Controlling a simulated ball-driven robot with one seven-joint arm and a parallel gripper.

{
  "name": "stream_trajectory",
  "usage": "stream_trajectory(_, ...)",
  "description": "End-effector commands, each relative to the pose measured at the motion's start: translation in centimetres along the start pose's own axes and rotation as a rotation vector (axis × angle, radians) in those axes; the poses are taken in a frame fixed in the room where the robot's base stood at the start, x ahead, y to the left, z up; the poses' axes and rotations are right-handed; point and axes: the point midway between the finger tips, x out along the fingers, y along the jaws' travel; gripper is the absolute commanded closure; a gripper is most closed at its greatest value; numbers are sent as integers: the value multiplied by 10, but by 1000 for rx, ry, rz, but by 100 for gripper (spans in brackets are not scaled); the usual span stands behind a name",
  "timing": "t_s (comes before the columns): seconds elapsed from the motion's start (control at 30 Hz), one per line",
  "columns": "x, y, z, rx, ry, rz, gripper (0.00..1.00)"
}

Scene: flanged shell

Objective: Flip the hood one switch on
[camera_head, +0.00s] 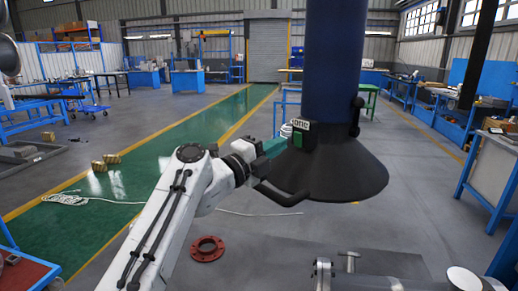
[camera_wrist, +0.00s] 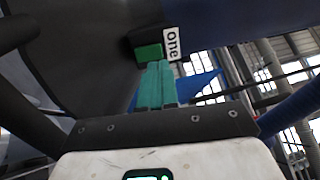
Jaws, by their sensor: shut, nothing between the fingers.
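The hood (camera_head: 325,172) is a dark cone under a thick blue duct, with a curved handle at its lower left. Its switch (camera_head: 297,139) is a small dark box with a green face, beside a white label reading "one". The green switch face (camera_wrist: 148,53) and the label (camera_wrist: 172,43) are close in the wrist view. My gripper (camera_head: 272,148) reaches the hood's left side. In the wrist view its teal fingers (camera_wrist: 157,66) are together and empty, tips just below the switch. I cannot tell whether they touch it, nor which way the switch is set.
The hood handle (camera_head: 282,195) curves out below my gripper. A red flange ring (camera_head: 207,248) lies on the floor, and a metal pipe fitting (camera_head: 380,281) stands at the bottom right. A blue bench (camera_head: 497,165) is at the right edge. The green walkway (camera_head: 150,155) is mostly open.

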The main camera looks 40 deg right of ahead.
Motion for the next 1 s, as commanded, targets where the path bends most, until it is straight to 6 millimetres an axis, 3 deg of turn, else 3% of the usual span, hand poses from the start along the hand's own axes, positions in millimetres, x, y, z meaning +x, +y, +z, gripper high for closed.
stream_trajectory(0.1, 20, -3, 0, -1, 2, 0, 100)
stream_trajectory(0.3, 38, -1, 0, -2, -1, 0, 100)
stream_trajectory(1.0, 48, -2, 0, -1, 0, 0, 100)
